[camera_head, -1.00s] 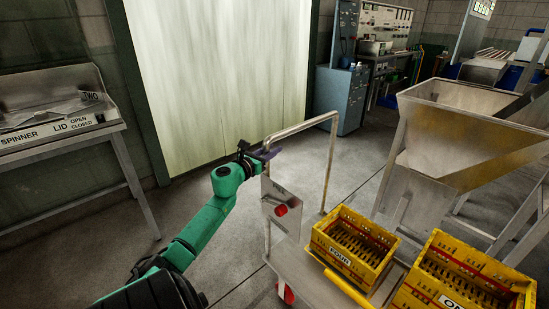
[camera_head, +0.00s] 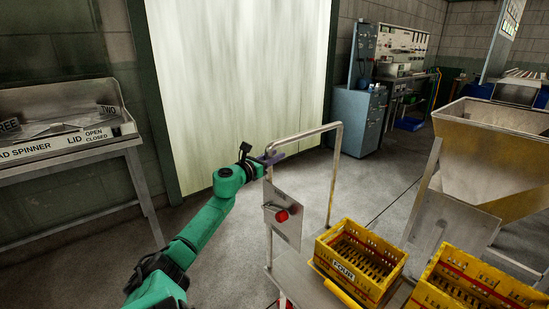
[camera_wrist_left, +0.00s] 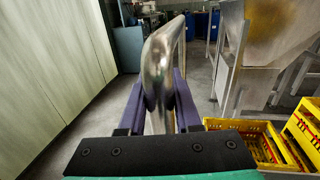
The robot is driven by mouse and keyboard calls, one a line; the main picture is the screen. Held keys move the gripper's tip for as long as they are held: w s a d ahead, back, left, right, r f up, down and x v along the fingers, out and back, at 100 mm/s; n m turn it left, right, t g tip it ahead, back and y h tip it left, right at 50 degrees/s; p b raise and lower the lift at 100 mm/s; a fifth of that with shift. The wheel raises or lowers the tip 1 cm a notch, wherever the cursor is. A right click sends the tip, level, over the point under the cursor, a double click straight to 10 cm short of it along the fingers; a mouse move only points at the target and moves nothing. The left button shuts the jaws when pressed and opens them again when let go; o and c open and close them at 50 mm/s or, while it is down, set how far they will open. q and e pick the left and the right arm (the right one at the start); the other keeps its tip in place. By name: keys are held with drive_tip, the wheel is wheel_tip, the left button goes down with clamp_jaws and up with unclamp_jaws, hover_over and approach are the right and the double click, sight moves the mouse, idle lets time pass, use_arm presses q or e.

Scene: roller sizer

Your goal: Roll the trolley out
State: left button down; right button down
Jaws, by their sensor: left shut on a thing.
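The trolley (camera_head: 300,266) has a flat metal deck and an upright tubular handle (camera_head: 338,165). A plate with a red knob (camera_head: 282,215) is fixed below the near side of the handle. My left gripper (camera_head: 270,158) is shut on the handle at its upper near corner. In the left wrist view the purple fingers (camera_wrist_left: 158,105) close on either side of the metal tube (camera_wrist_left: 160,55). A yellow crate marked FOUR (camera_head: 345,272) stands on the deck, with a second yellow crate (camera_head: 432,297) to its right. My right gripper is not in view.
A steel hopper (camera_head: 480,150) stands right of the trolley. A spinner bench (camera_head: 70,150) stands at left. A pale strip curtain (camera_head: 240,80) hangs in a dark frame behind the gripper. A blue-grey cabinet (camera_head: 358,120) stands at the back. Grey floor (camera_head: 375,190) is clear beyond the handle.

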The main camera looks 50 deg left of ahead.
use_arm(q)
drive_tip(key=shift+f, duration=0.1)
drive_tip(key=c, duration=0.6)
unclamp_jaws()
drive_tip(key=shift+w+f, duration=0.1)
drive_tip(key=p+v, duration=0.1)
drive_tip(key=v, duration=1.3)
drive_tip(key=shift+s, duration=0.3)
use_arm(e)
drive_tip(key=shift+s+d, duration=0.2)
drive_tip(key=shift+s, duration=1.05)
